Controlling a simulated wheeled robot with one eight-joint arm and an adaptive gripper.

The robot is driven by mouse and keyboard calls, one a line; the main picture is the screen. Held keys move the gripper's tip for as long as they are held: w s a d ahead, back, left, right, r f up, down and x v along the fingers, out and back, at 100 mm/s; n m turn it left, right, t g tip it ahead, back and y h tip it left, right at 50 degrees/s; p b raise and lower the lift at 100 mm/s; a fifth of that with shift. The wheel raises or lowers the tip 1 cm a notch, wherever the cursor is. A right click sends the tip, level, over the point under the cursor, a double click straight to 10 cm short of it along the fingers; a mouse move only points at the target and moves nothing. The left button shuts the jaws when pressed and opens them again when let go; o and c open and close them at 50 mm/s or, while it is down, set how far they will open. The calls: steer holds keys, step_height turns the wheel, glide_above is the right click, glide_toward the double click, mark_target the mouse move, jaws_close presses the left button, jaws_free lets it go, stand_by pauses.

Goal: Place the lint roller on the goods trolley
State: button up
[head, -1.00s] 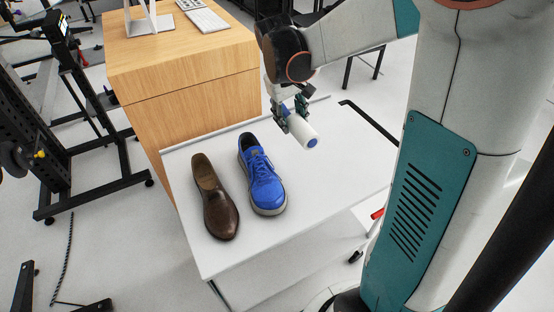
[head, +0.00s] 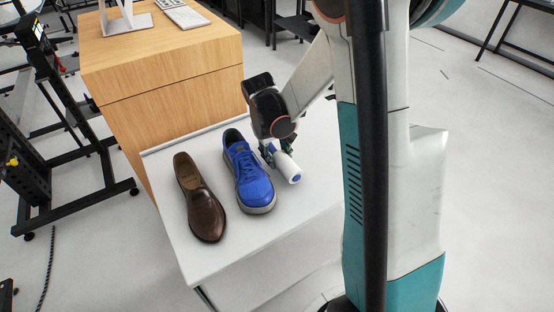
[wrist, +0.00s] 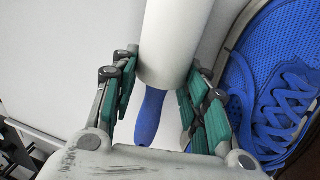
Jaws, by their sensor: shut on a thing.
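The lint roller, a white cylinder with a blue handle, is in my gripper, low over or on the white top of the goods trolley (head: 205,260). In the head view the lint roller (head: 286,167) lies just right of the blue shoe, its roll end toward the camera. My gripper (head: 268,153) is shut on it. In the wrist view the lint roller's white roll (wrist: 172,45) sits between the green finger pads of my gripper (wrist: 165,100), with the blue handle below. I cannot tell whether the roller touches the trolley top.
A blue sneaker (head: 248,175) stands close beside the roller, and a brown leather shoe (head: 200,200) is left of it. A wooden desk (head: 165,70) with a keyboard stands behind the trolley. The trolley's front and right parts are clear.

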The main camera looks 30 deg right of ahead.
steer(key=shift+x, duration=0.85)
steer(key=shift+a+f, duration=0.1)
steer(key=shift+a, duration=0.1)
steer(key=shift+f+b, duration=0.15)
steer(key=shift+b, duration=0.15)
steer(key=o, duration=1.4)
